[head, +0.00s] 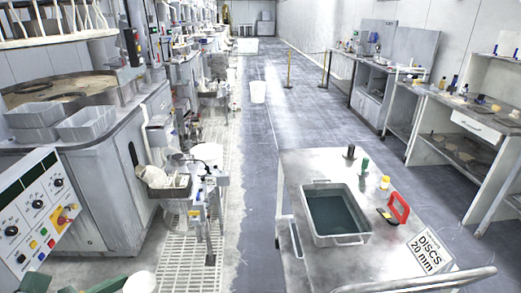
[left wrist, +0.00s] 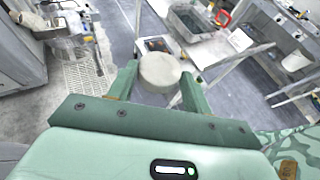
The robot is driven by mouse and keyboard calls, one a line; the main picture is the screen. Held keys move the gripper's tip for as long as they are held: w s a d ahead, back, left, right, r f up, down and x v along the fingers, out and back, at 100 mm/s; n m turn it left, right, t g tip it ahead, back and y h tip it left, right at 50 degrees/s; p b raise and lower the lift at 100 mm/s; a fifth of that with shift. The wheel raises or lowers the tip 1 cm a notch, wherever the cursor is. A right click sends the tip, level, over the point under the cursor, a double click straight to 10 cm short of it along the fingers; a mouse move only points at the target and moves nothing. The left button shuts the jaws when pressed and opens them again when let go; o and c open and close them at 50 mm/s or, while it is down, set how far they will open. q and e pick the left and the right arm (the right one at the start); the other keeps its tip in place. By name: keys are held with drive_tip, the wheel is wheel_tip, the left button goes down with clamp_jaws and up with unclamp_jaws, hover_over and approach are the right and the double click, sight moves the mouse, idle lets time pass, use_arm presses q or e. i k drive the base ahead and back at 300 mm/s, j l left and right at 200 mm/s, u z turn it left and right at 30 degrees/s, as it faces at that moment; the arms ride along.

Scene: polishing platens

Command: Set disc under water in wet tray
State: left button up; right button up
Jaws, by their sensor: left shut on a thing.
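My left gripper (left wrist: 159,74) is shut on a pale round disc (left wrist: 160,70), which sits between its two green fingertips in the left wrist view. Part of this gripper and the pale disc show at the bottom left edge of the head view, cut off by the frame. The wet tray (head: 364,238), a grey rectangular tub with dark water in it, stands on the cart (head: 300,168) in the head view. It also shows at the top of the left wrist view (left wrist: 176,22), well beyond the disc. My right gripper is not in view.
A polishing machine (head: 95,190) stands left. A white bucket (head: 258,91) stands in the aisle.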

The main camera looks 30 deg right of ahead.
sight(324, 201)
drive_tip(key=l+z, duration=0.4)
drive_tip(key=i+l+z, duration=0.15)
drive_tip(key=z, duration=0.3)
drive_tip(key=i+l+z, duration=0.1)
drive_tip(key=l+z, duration=0.3)
drive_tip(key=i+l+z, duration=0.15)
drive_tip(key=z, duration=0.3)
